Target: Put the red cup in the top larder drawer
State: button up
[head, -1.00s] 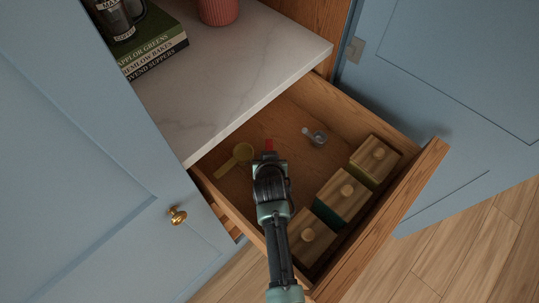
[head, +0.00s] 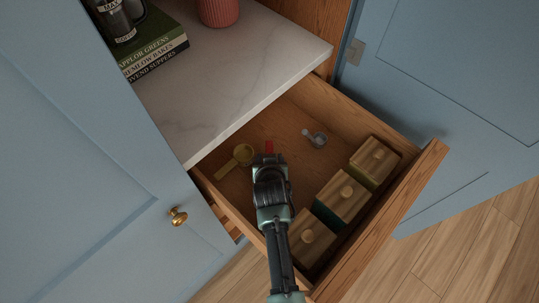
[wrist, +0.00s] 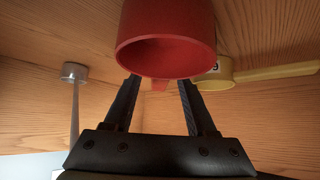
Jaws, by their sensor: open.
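In the head view a red bit of the cup (head: 269,147) shows just past the tip of my gripper (head: 269,156), inside the open top larder drawer (head: 290,125). My gripper hides the rest of the cup there. I cannot tell whether the cup touches the drawer floor.
A yellow scoop (head: 243,153) and a small clear or grey scoop (head: 316,138) lie in the drawer. Several wood-lidded boxes (head: 342,192) line its front. A marble shelf (head: 240,80) with books (head: 158,48) and a pink ribbed pot (head: 218,10) overhangs the back.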

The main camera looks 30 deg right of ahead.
jog(key=shift+p+v, duration=0.65)
jog(key=shift+v, duration=2.55)
jog(key=shift+r, duration=0.1)
